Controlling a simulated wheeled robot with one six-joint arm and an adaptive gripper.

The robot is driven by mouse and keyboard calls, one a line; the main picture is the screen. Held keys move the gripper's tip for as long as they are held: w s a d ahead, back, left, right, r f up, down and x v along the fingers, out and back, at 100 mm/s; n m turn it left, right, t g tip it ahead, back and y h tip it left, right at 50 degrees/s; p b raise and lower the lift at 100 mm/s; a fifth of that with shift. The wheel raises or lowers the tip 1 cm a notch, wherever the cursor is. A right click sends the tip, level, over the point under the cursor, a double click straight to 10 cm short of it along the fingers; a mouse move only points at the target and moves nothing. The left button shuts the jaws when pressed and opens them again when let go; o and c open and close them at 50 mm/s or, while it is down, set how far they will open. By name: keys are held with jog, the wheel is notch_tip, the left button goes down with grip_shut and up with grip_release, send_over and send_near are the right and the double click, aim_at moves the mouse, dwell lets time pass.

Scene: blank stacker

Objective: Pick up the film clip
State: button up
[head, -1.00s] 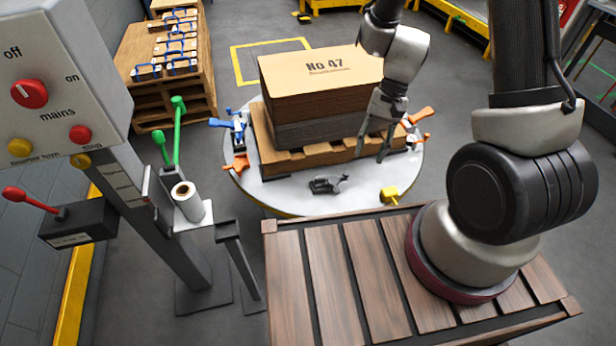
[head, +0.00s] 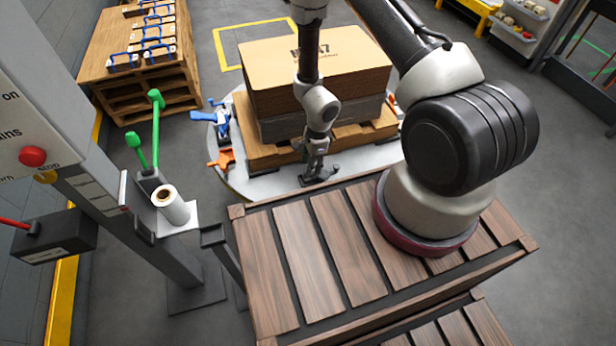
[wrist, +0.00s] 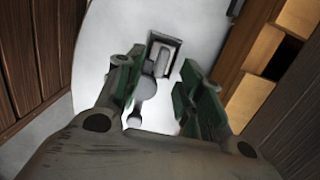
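The film clip, a small dark grey piece, lies on the pale round turntable (head: 238,180) in front of the pallet. In the head view it (head: 329,173) shows partly behind my gripper (head: 315,172), which points down at it. In the wrist view the clip (wrist: 163,54) has a dark rectangular frame and a grey body reaching back between the fingers. My gripper (wrist: 163,80) is open, with green-padded fingers on either side of the clip's near part. A gap shows between the pads, and I cannot tell whether either finger touches the clip.
A pallet (head: 262,152) with a stacked box (head: 315,65) stands right behind the clip. A blue clamp (head: 222,118) and an orange clamp (head: 222,158) sit at the turntable's left. A slatted wooden platform (head: 297,272) lies in front. A post with a film roll (head: 171,205) stands left.

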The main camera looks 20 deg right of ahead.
jog(key=f, duration=0.4)
jog(key=shift+w+a+f, duration=0.15)
jog(key=shift+a+f, duration=0.1)
jog(key=shift+a, duration=0.1)
jog(key=shift+c, duration=0.5)
jog(key=c, duration=0.7)
jog(key=shift+c, duration=0.2)
